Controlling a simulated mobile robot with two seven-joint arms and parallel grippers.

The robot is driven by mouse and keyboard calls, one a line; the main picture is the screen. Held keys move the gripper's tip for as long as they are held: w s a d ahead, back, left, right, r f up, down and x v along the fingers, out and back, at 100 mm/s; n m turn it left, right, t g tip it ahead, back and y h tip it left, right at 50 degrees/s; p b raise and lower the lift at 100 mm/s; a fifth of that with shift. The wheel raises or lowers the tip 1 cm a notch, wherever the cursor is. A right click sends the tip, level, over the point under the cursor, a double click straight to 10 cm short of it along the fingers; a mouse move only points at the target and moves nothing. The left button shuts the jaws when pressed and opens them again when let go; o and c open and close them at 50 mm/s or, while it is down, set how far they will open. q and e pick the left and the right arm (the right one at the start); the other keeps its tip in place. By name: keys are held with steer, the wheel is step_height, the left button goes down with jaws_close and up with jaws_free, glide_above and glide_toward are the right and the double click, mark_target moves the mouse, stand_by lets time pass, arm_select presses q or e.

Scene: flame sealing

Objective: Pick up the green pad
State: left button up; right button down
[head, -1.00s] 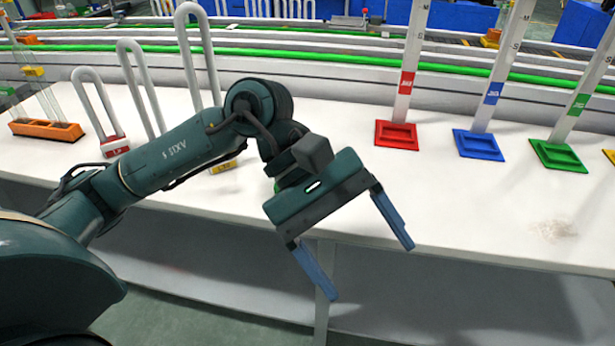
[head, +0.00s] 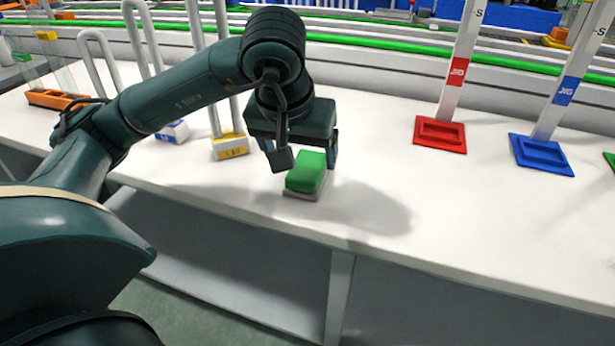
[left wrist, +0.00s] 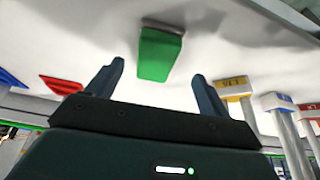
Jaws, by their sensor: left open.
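The green pad (head: 306,172) lies on a flat grey base near the front edge of the white table in the head view. In the left wrist view the green pad (left wrist: 160,54) shows beyond the fingertips, between their two lines. My left gripper (head: 308,162) is open, its fingers pointing down over the pad's near area, one on each side in the head view. It also shows open in the left wrist view (left wrist: 160,75), with nothing between the fingers. My right gripper is not in view.
A yellow-based stand (head: 230,146) is close left of the gripper. A red jig (head: 440,134) and a blue jig (head: 541,155) with tall posts stand to the right. An orange rack (head: 58,99) is far left. The table front right of the pad is clear.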

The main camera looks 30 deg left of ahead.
mark_target(307, 164)
arm_select(q)
steer(key=x, duration=0.3)
steer(key=b+x, duration=0.1)
steer(key=shift+w+d, duration=0.2)
steer(key=shift+w, duration=0.2)
steer(key=shift+w+a+f, duration=0.1)
steer(key=shift+w+f, duration=0.15)
steer(key=shift+f, duration=0.25)
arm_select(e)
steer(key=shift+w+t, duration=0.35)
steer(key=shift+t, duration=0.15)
arm_select(q)
steer(key=shift+f+b, duration=0.2)
steer(key=shift+b, duration=0.1)
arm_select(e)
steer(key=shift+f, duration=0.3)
arm_select(q)
steer(key=shift+c, duration=0.2)
